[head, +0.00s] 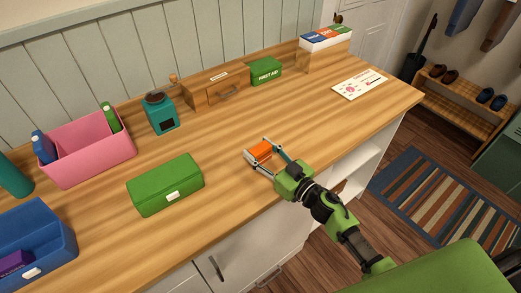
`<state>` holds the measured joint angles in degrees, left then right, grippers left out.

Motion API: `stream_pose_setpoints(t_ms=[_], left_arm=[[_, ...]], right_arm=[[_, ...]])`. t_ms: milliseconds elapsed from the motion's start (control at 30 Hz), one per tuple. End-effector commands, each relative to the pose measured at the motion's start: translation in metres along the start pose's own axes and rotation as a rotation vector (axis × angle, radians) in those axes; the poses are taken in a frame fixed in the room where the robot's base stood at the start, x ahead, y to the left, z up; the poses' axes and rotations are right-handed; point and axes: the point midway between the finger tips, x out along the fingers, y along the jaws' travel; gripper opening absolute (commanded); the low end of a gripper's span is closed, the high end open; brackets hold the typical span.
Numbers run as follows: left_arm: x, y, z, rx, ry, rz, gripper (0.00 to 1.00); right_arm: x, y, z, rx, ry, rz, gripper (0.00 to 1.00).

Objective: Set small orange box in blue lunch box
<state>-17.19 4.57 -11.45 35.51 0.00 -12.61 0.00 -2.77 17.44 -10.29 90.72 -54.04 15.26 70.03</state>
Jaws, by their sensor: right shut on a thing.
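The small orange box (261,151) is between the fingers of my right gripper (259,156), which is shut on it over the wooden counter, near the front edge. I cannot tell whether the box touches the counter. The blue lunch box (40,236) stands at the lower left, cut by the picture's edge, with a white latch on its front. It looks open, and a purple thing (14,262) shows in it. My right gripper is far to the right of the blue lunch box. My left gripper is not in view.
A closed green box (165,184) stands on the counter (225,140) between the blue lunch box and my right gripper. A pink bin (90,155) with bottles, a teal grinder (160,115), a wooden box (215,89) and a first aid box (266,71) stand behind. The counter's middle is free.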

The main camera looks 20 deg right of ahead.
Motion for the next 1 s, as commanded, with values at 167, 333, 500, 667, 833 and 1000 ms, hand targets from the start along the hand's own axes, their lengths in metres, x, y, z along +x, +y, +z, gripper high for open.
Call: stream_pose_setpoints(t_ms=[167,333,500,667,833,1000], left_arm=[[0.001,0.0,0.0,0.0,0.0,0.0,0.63],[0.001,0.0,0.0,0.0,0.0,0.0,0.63],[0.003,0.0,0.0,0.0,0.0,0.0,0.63],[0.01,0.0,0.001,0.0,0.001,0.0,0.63],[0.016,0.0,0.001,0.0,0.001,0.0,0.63],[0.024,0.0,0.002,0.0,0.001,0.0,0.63]], right_arm=[[0.0,0.0,0.002,0.0,-0.001,0.0,0.62],[0.0,0.0,0.002,0.0,-0.001,0.0,0.62],[0.0,0.0,0.003,0.0,-0.001,0.0,0.62],[-0.005,0.0,0.006,-0.001,-0.002,0.0,0.62],[-0.04,-0.001,0.004,-0.002,-0.005,-0.002,0.62],[-0.075,-0.001,0.002,0.001,-0.005,0.0,0.62]])
